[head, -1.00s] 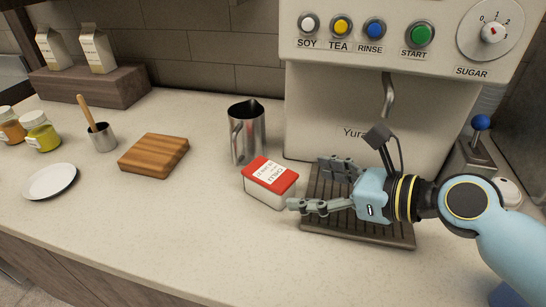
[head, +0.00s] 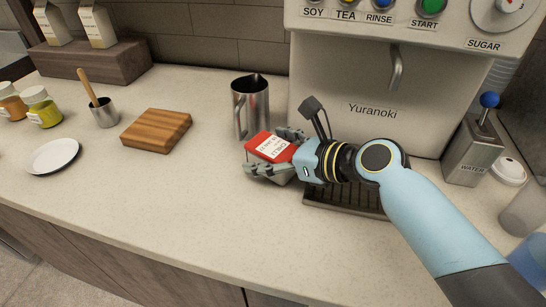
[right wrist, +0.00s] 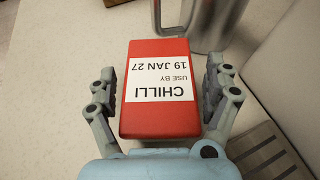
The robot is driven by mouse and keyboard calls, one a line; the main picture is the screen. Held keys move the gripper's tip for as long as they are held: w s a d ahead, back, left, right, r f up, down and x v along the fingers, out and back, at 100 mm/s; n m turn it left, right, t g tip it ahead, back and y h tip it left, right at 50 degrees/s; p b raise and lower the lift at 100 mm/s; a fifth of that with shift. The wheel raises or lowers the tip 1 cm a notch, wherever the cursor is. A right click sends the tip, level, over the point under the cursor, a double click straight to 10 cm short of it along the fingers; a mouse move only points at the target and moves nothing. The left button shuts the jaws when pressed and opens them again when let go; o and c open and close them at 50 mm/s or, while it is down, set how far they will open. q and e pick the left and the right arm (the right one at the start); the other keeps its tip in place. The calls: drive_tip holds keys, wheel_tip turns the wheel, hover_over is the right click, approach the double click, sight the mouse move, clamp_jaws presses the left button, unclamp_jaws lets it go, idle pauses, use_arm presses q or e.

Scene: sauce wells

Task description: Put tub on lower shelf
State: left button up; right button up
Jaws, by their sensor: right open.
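The tub (head: 272,147) has a red lid with a white label reading CHILLI, use by 19 Jan 27. It stands on the counter in front of the metal jug. My right gripper (head: 274,152) is around it, one finger on each side. In the right wrist view the tub (right wrist: 161,92) lies between the spread fingers (right wrist: 162,95), with a small gap on each side. The gripper is open. The tub's lower part is partly hidden by the near finger. My left gripper is not in view. No lower shelf is clearly visible.
The metal jug (head: 250,107) stands just behind the tub. The drip tray (head: 340,199) and coffee machine (head: 372,115) are to the right. A wooden board (head: 156,130), a white plate (head: 53,156) and a spoon cup (head: 103,113) are left. The front counter is clear.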

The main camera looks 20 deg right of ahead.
drive_tip(key=c, duration=1.6)
